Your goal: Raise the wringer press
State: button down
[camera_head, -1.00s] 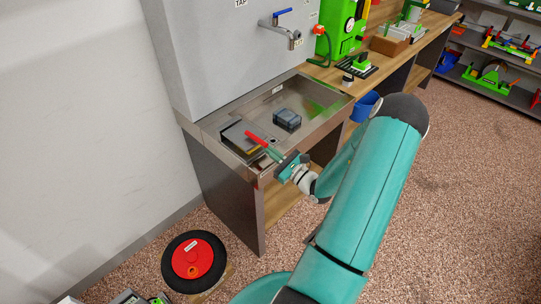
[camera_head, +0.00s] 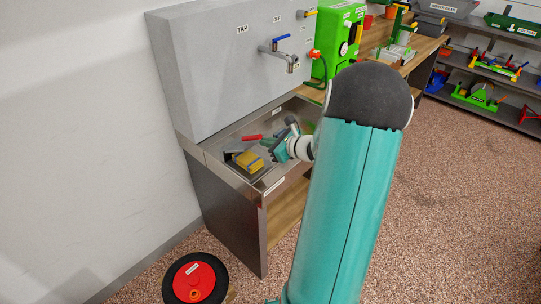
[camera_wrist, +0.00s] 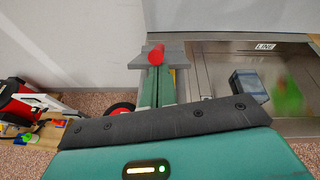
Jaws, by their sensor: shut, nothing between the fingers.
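The wringer press in the steel sink shows its grey plate (camera_head: 234,144) and red handle (camera_head: 252,137). A yellow block (camera_head: 250,161) lies uncovered in front of the plate, which appears lifted off it. My gripper (camera_head: 268,143) is just right of the handle, shut and empty. In the wrist view, its green fingers (camera_wrist: 156,77) are together and point at the press; the red handle (camera_wrist: 156,54) shows end-on just beyond them, with the grey plate (camera_wrist: 140,62) behind. I cannot tell whether the fingers touch the handle. A yellow sliver (camera_wrist: 181,84) shows beside the fingers.
The sink (camera_head: 213,161) has a raised front rim and a grey back panel (camera_head: 225,75) with a tap (camera_head: 281,50) overhead. A dark blue block (camera_wrist: 248,85) lies in the basin.

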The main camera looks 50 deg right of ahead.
jog(key=w+r+g, duration=0.2)
jog(key=r, duration=0.1)
jog(key=w+r+g, duration=0.2)
jog(key=w+r, duration=0.1)
jog(key=shift+w, duration=0.25)
jog(key=w+r, duration=0.3)
jog(key=w, duration=0.4)
jog(key=shift+w+a+r, duration=0.25)
jog(key=shift+a+r, duration=0.15)
jog(key=shift+r, duration=0.1)
jog(key=w+d+r+v, duration=0.1)
jog(key=v, duration=0.8)
jog(key=shift+r, duration=0.55)
